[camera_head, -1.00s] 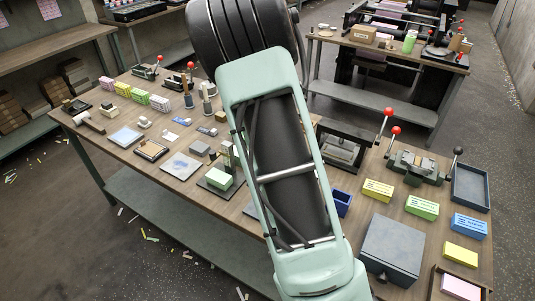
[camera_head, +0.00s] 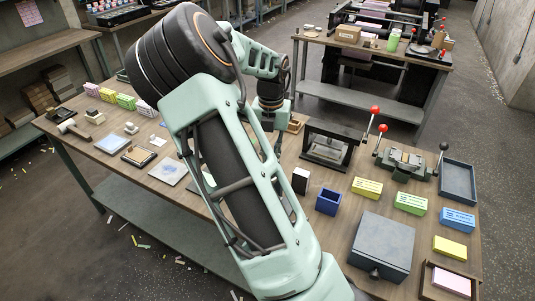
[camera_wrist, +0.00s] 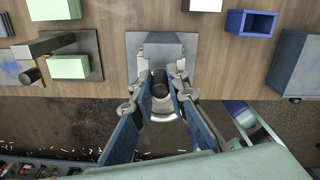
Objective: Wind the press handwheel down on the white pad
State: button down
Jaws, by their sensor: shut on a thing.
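In the wrist view my gripper (camera_wrist: 160,92) is shut on a dark upright knob (camera_wrist: 159,83), with a finger on each side. Under it a curved pale metal rim (camera_wrist: 162,118) shows, which may be the handwheel. A grey plate (camera_wrist: 135,45) lies on the table just behind, near the front edge. Most of the press is hidden by my fingers, and I cannot make out a white pad clearly. In the head view my own arm covers the gripper and this spot.
Left in the wrist view, a pale green block (camera_wrist: 68,66) sits on a dark base with a bar. To the right are a blue open box (camera_wrist: 250,22) and a large grey box (camera_head: 382,242).

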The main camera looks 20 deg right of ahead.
jog(key=shift+s+d+m, duration=0.25)
jog(key=shift+s+m, duration=0.05)
jog(key=shift+m, duration=0.65)
jog(key=shift+s+d+m, duration=0.2)
jog(key=shift+s+m, duration=0.1)
jog(key=shift+m, duration=0.65)
jog(key=shift+s+f+m, duration=0.1)
jog(key=shift+s+m, duration=0.2)
jog(key=shift+m, duration=0.5)
jog(key=c, duration=2.2)
grip_release()
jog(key=shift+r, duration=3.8)
jog(key=shift+o, duration=0.6)
